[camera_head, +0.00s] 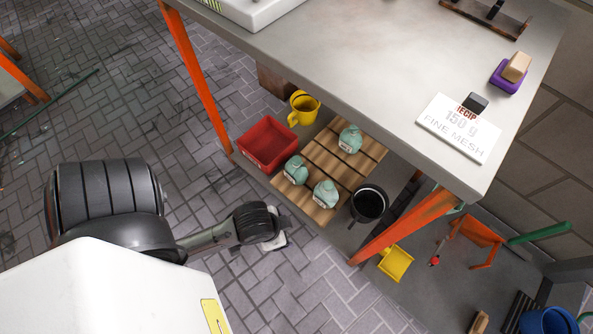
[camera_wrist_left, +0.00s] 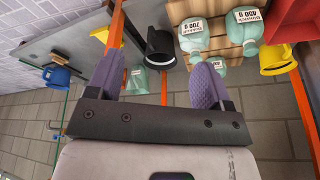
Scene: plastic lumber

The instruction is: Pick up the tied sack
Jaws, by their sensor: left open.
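Three pale teal tied sacks with white labels sit on a wooden slatted pallet (camera_head: 318,162) under the table: one at the back (camera_head: 350,139), one at front left (camera_head: 296,170), one at front right (camera_head: 326,193). In the left wrist view, a sack (camera_wrist_left: 192,36) and another sack (camera_wrist_left: 245,27) show upside down at the top, with the third partly hidden behind a finger. My left gripper (camera_wrist_left: 155,78) is open and empty. In the head view it (camera_head: 274,238) is low over the paving, in front of the pallet and apart from the sacks. My right gripper is out of view.
A red bin (camera_head: 267,144) and yellow mug (camera_head: 303,108) stand left of the pallet. A black bucket (camera_head: 369,204) stands to its right. The grey tabletop (camera_head: 380,60) overhangs the pallet, and an orange leg (camera_head: 405,226) stands at right. Paving in front is clear.

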